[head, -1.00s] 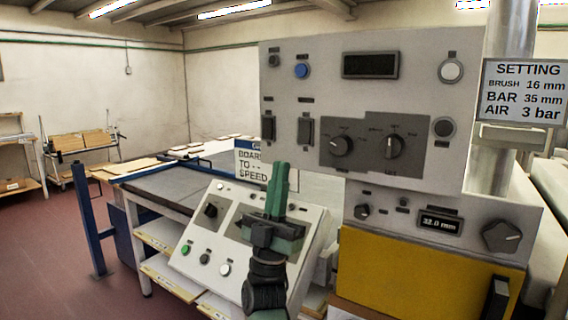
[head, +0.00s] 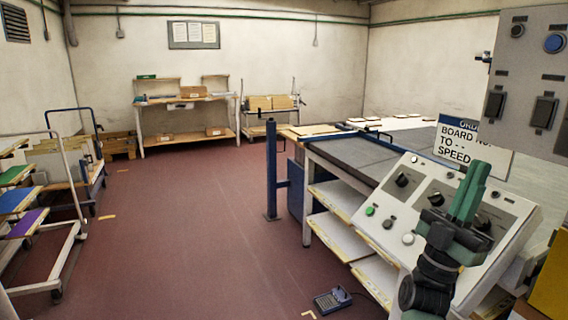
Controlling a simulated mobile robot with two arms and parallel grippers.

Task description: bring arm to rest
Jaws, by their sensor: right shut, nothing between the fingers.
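My right gripper (head: 468,193) shows at the lower right in the head view, with green fingers pointing up. Its fingers are shut with nothing between them. It stands in front of the sloped grey control panel (head: 388,213) and hides part of that panel's right half. I cannot tell whether it touches the panel. My left gripper is not in view.
A conveyor table (head: 350,158) with shelves below stands left of the panel. A blue post (head: 271,170) rises from the floor. Carts (head: 62,220) stand at the left, a workbench (head: 186,98) at the back. A small device (head: 333,299) lies on the floor. The middle floor is clear.

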